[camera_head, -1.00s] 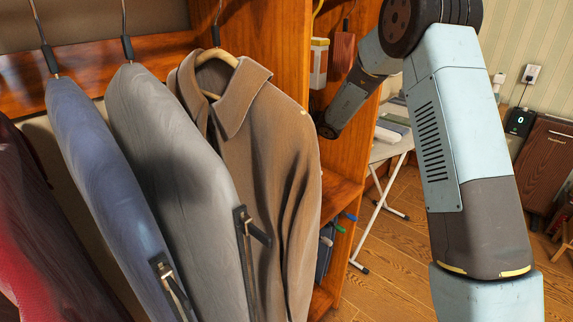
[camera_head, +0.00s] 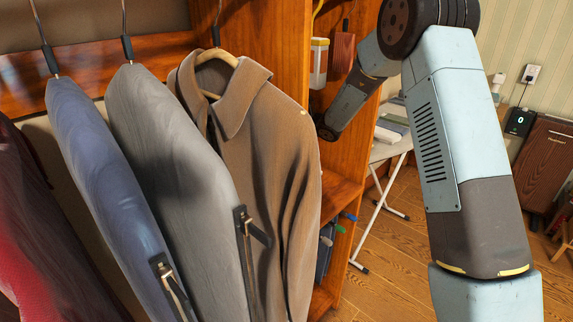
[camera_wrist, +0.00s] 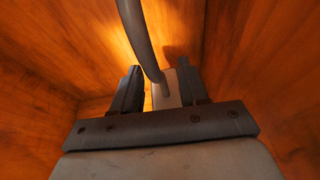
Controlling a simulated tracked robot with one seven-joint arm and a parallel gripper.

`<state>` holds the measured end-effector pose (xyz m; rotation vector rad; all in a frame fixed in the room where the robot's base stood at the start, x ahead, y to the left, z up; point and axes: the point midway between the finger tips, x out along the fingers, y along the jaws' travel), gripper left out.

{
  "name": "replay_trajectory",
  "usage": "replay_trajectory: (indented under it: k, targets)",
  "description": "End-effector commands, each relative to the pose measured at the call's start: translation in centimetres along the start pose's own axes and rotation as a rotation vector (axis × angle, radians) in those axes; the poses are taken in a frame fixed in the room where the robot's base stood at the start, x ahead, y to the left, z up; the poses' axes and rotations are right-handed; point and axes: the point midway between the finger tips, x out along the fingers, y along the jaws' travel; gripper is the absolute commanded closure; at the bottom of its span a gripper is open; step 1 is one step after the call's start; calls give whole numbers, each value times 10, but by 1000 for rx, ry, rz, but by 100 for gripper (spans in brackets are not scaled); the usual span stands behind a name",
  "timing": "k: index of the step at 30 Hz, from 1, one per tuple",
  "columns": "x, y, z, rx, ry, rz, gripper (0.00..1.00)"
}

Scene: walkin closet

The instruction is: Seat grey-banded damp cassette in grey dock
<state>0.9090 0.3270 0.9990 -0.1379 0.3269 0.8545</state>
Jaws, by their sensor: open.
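In the wrist view my gripper (camera_wrist: 160,85) is open, with its two dark fingers apart. A small pale block (camera_wrist: 174,98) shows between or just beyond the fingers. A curved grey tube (camera_wrist: 137,38) comes down from the top and ends in front of this block. I cannot tell whether the block is the grey-banded cassette or part of the grey dock, and no grey band is clear. In the head view my gripper is hidden behind the closet panel and the brown coat. A clear and white container with a yellow band (camera_head: 319,62) is at the closet opening.
Wooden walls (camera_wrist: 245,75) close in around my gripper. A reddish-brown block (camera_head: 342,53) hangs beside the container. A brown coat (camera_head: 265,150), grey garment (camera_head: 170,140) and blue garment (camera_head: 95,150) hang at left.

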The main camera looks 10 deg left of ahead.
Motion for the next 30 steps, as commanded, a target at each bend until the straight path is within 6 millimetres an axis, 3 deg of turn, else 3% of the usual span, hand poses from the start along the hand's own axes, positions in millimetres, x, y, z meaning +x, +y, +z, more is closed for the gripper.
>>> replay_trajectory:
  k: [7, 11, 24, 30]
  targets:
    - [-2, 0, -1, 1, 2, 0, 57]
    - [-13, -1, 0, 0, 1, -2, 57]
    - [-95, -2, 0, 0, 0, -2, 57]
    - [-123, -1, -1, 0, 0, -1, 57]
